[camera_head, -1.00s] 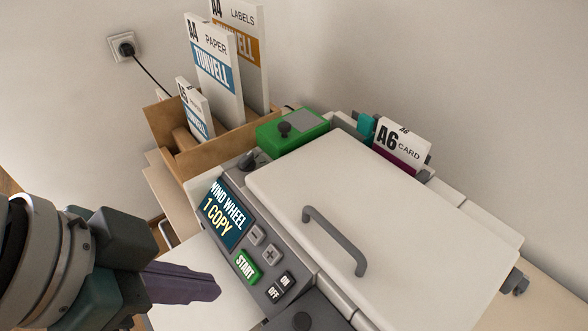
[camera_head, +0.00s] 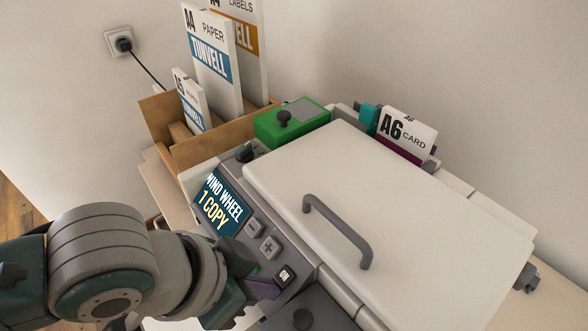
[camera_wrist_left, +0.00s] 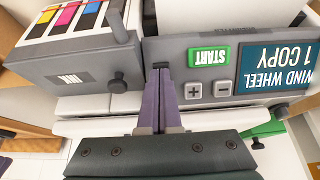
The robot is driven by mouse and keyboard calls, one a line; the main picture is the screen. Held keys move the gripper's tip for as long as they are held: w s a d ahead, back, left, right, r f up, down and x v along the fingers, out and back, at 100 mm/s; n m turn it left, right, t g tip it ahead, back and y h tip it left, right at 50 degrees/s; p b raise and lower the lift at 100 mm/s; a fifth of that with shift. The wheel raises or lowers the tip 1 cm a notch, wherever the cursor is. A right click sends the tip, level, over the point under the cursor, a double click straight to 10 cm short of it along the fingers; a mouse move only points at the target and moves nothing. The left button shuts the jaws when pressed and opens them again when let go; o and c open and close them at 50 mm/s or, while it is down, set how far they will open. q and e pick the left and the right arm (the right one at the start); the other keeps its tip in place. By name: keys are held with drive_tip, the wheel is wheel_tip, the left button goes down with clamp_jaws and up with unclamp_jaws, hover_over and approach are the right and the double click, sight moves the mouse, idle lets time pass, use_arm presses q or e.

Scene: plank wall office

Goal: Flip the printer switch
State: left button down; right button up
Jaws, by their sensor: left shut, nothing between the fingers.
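The printer's control panel (camera_head: 236,186) has a lit screen (camera_head: 222,204) reading WIND WHEEL 1 COPY, plus and minus buttons and a green START button (camera_wrist_left: 210,56). The black ON/OFF switch (camera_head: 285,275) is at the panel's near end. Its ON half shows in the head view; my fingers cover the OFF half. My left gripper (camera_head: 263,287) is shut and empty, its purple fingertips at the switch. In the left wrist view the fingertips (camera_wrist_left: 167,74) hide most of the switch. I cannot tell whether they touch it. My right gripper is out of view.
The white lid (camera_head: 350,205) with its grey handle (camera_head: 337,232) lies right of the panel. A grey ink unit (camera_wrist_left: 75,75) with a dark knob stands beside the switch. Behind are a green box (camera_head: 292,122) and a cardboard box (camera_head: 208,150) of paper packs.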

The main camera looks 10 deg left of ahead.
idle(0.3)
use_arm(q)
drive_tip(key=shift+f, duration=0.3)
drive_tip(key=shift+a+f+t+b, duration=0.15)
drive_tip(key=shift+f+t+b, duration=0.15)
drive_tip(key=shift+b, duration=0.2)
drive_tip(key=shift+r, duration=0.2)
drive_tip(key=shift+w+d+r+p, duration=0.1)
drive_tip(key=shift+d+r+p, duration=0.1)
drive_tip(key=shift+r+p, duration=0.65)
